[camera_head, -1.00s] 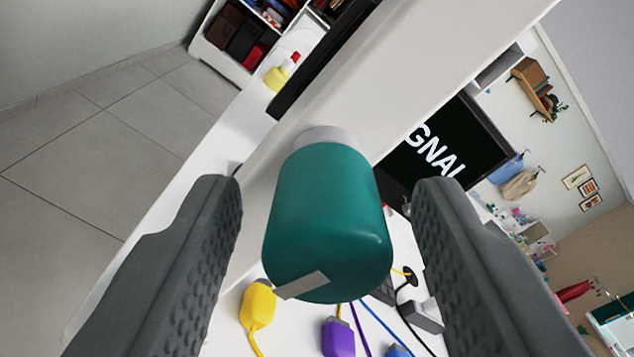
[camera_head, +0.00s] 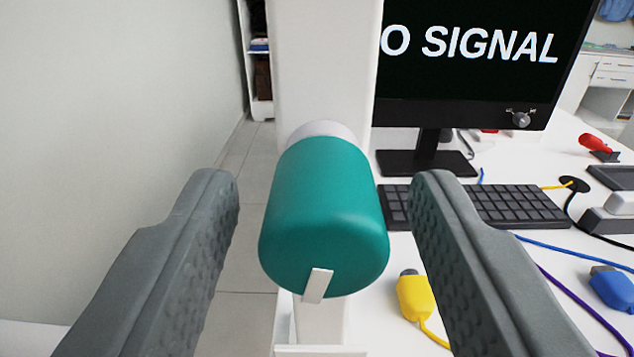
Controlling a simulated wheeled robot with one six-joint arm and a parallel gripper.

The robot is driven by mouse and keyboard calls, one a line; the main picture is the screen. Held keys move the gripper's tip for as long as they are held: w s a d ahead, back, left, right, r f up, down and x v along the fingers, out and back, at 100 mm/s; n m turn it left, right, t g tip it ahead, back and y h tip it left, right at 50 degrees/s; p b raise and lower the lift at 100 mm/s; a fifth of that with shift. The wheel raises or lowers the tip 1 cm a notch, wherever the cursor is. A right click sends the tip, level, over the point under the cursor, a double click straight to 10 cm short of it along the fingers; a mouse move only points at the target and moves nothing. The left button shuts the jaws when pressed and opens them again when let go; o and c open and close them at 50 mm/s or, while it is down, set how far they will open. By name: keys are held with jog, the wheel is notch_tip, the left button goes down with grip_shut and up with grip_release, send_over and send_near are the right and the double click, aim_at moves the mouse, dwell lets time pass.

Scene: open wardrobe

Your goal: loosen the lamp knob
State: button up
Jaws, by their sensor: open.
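The lamp knob (camera_head: 325,215) is a teal rounded cylinder with a small pale marker tab (camera_head: 317,285) on its front lower edge. The tab points downward, tilted slightly. The knob sits on a light grey collar against a white upright post (camera_head: 326,60). My gripper (camera_head: 325,195) is open, with one dark grey textured finger on each side of the knob. A gap shows between each finger and the knob, and nothing is held.
A monitor (camera_head: 470,60) reading "NO SIGNAL" stands behind at the right, with a black keyboard (camera_head: 490,207) below it. A yellow plug (camera_head: 414,295), a blue plug (camera_head: 612,288) and cables lie on the white desk. The left side is open floor and wall.

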jog(key=c, duration=1)
jog(key=n, duration=0.3)
jog(key=shift+n, duration=0.4)
jog(key=shift+c, duration=0.2)
jog(key=n, duration=0.4)
jog(key=shift+n, duration=0.4)
grip_shut()
jog(key=n, duration=0.4)
jog(key=shift+n, duration=0.4)
jog(key=n, duration=0.3)
jog(key=shift+n, duration=0.4)
jog(key=o, duration=1.4)
grip_release()
jog(key=shift+c, duration=0.2)
